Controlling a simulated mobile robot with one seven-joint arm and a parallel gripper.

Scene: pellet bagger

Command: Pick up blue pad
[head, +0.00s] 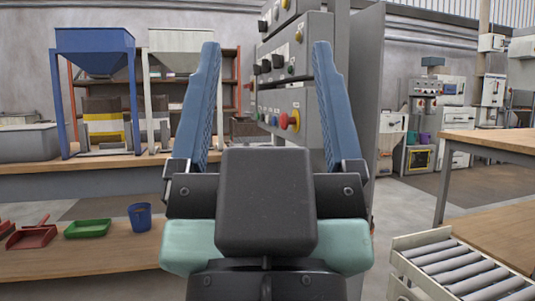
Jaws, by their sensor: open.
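My gripper (266,52) is in the middle of the head view, with its two long blue ribbed fingers pointing up and spread wide apart. Nothing is held between them. I cannot make out a separate blue pad. A grey control cabinet (296,52) with knobs and buttons stands behind the fingers, and the right finger covers part of it. Its front carries a red button (283,121) and several small dark knobs. My gripper body hides whatever lies straight below and behind it.
A low wooden bench at left holds a blue cup (140,217), a green dustpan (88,228) and a red dustpan (32,236). A blue hopper (95,48) stands behind. At right are a roller conveyor (468,272) and a wooden table (495,141). Floor shows between.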

